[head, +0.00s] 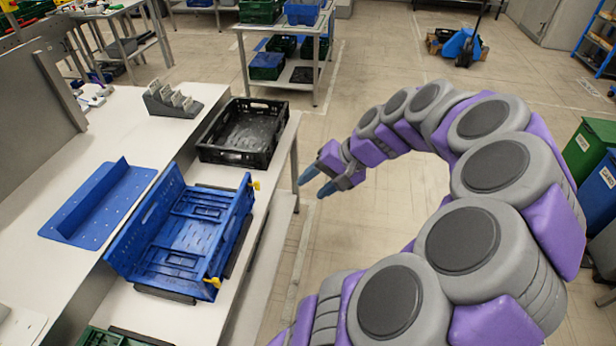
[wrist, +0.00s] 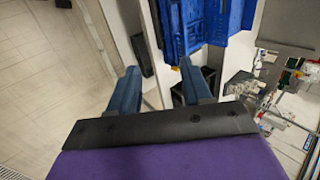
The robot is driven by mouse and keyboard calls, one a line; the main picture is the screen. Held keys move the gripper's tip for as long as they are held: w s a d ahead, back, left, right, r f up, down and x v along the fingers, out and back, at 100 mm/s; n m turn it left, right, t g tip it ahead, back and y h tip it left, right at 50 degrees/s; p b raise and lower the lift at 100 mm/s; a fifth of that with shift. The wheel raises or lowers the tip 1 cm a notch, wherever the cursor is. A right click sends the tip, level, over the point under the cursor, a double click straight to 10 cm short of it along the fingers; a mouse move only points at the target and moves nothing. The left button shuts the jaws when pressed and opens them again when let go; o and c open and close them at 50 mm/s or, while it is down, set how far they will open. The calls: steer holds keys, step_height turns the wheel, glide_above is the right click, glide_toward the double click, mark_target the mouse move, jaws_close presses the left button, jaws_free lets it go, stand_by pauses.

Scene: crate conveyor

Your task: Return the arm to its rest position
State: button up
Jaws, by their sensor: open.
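My gripper (head: 318,182) is open and empty at the end of my curved grey and purple arm. In the head view it hangs over the floor, just right of the bench edge. Its two blue fingers point left towards the bench. In the wrist view the gripper (wrist: 158,85) shows its two fingers apart, with nothing between them. The blue crate (head: 226,228) sits on the bench, apart from the gripper. It also shows at the top of the wrist view (wrist: 208,22).
A black crate (head: 268,155) stands on the bench behind the blue one. A blue bent plate (head: 85,220) lies on the white table (head: 45,275) at left. A table with several crates (head: 262,75) stands farther back. Green and blue bins (head: 588,150) stand at right. The middle floor is clear.

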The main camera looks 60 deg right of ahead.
steer(key=shift+a, duration=0.1)
steer(key=w+a+n+g+y, duration=0.1)
steer(key=w+a+n+g, duration=0.25)
steer(key=a, duration=0.65)
steer(key=w+a+n+g, duration=0.2)
steer(key=a+n, duration=0.2)
steer(key=a, duration=0.5)
steer(key=s+a+f+n+g+h, duration=0.2)
steer(key=s+a+n, duration=0.4)
steer(key=s+a, duration=0.5)
steer(key=shift+a+g+h, duration=0.65)
steer(key=shift+a+h, duration=0.25)
steer(key=shift+a, duration=0.2)
